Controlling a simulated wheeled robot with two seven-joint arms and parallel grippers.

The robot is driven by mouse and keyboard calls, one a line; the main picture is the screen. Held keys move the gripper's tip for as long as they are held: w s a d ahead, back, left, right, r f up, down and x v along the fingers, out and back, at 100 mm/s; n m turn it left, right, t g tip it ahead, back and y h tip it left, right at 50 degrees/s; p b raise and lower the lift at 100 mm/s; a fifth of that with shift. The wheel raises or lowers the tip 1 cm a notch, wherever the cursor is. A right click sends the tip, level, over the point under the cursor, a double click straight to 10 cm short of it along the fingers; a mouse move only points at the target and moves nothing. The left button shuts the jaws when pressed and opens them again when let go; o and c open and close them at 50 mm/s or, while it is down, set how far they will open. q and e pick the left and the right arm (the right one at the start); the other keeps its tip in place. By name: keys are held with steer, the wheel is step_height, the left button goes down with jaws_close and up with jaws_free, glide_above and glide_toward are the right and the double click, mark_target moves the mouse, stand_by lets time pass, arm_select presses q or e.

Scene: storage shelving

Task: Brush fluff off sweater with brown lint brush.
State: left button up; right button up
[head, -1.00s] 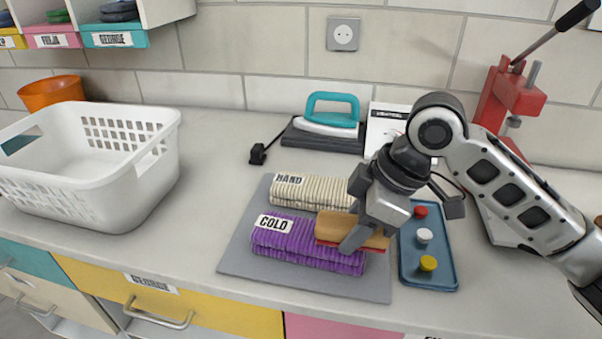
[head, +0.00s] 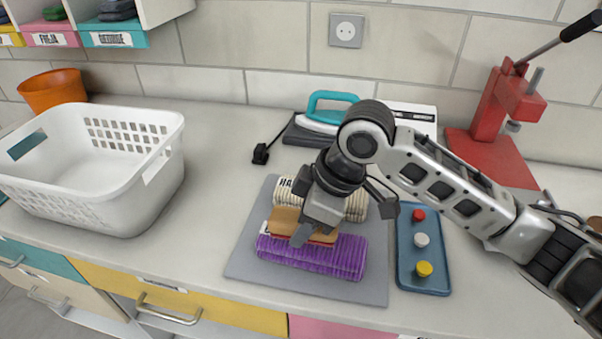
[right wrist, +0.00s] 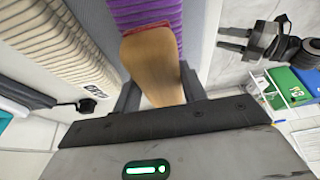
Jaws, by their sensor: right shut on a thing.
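My right gripper (head: 301,235) is shut on the brown lint brush (head: 284,220), which also shows between its fingers in the right wrist view (right wrist: 152,62). The brush lies on the left part of the folded purple sweater (head: 312,260), its red-edged underside against the knit. The purple sweater also shows beyond the brush in the right wrist view (right wrist: 150,14). I cannot make out any fluff; the brush and gripper cover part of the sweater. My left gripper (right wrist: 228,39) shows only in the right wrist view, at upper right, fingers apart and empty.
A folded cream sweater (head: 355,207) lies behind the purple one on a grey mat (head: 375,270). A blue tray (head: 424,284) with several coloured knobs is right of it. A teal-handled iron (head: 325,112) stands behind, a white basket (head: 120,205) at left, a red press (head: 500,115) at right.

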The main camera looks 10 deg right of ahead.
step_height(320, 180, up, 3)
steer(key=shift+s+f+p, duration=0.1)
steer(key=shift+p, duration=0.8)
steer(key=shift+r, duration=2.1)
steer(key=shift+d, duration=0.15)
